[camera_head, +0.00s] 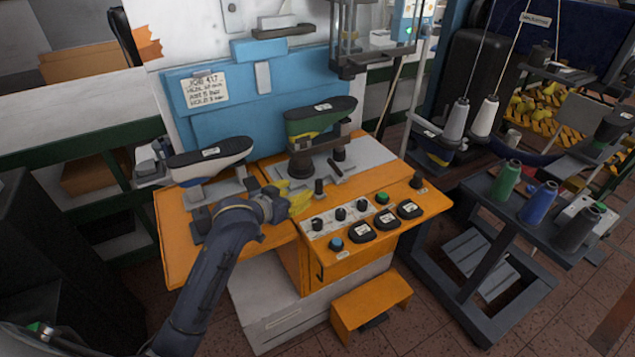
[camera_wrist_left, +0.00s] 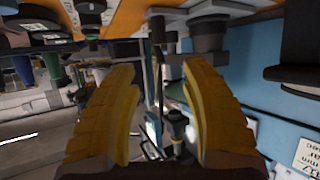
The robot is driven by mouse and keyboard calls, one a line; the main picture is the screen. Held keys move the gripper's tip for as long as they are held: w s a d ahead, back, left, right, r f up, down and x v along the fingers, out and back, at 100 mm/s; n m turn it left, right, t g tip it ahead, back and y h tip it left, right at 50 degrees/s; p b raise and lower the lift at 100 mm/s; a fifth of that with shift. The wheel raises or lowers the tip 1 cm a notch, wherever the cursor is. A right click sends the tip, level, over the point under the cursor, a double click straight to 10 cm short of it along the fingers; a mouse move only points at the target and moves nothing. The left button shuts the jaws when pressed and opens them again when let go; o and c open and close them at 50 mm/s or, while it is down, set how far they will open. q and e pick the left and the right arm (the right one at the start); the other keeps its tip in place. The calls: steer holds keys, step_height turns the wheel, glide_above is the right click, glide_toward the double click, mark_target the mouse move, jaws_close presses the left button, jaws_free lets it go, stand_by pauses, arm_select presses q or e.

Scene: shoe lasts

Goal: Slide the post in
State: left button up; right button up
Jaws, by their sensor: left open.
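My left gripper (camera_head: 297,197) has yellow fingers and is over the orange machine top (camera_head: 175,243). In the left wrist view its two fingers (camera_wrist_left: 160,75) are spread apart, with nothing clearly held between them. A short dark upright post (camera_head: 319,187) stands just beyond the fingertips in the head view; I cannot tell whether they touch. In the left wrist view a dark post-like piece (camera_wrist_left: 157,28) shows beyond the gap. A green-and-black shoe last (camera_head: 318,120) sits on a stand behind. My right gripper is out of view.
A control panel with black knobs (camera_head: 340,214) and dark buttons (camera_head: 361,232) lies right of the gripper. A blue panel (camera_head: 220,93) stands behind. A dark cart with green (camera_head: 507,178) and blue (camera_head: 541,196) thread spools is at the right.

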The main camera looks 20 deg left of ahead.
mark_target(318, 182)
arm_select(q)
steer(key=x, duration=1.3)
steer(key=shift+w+d+f, duration=0.1)
steer(key=shift+w, duration=0.2)
steer(key=shift+c, duration=0.4)
jaws_close()
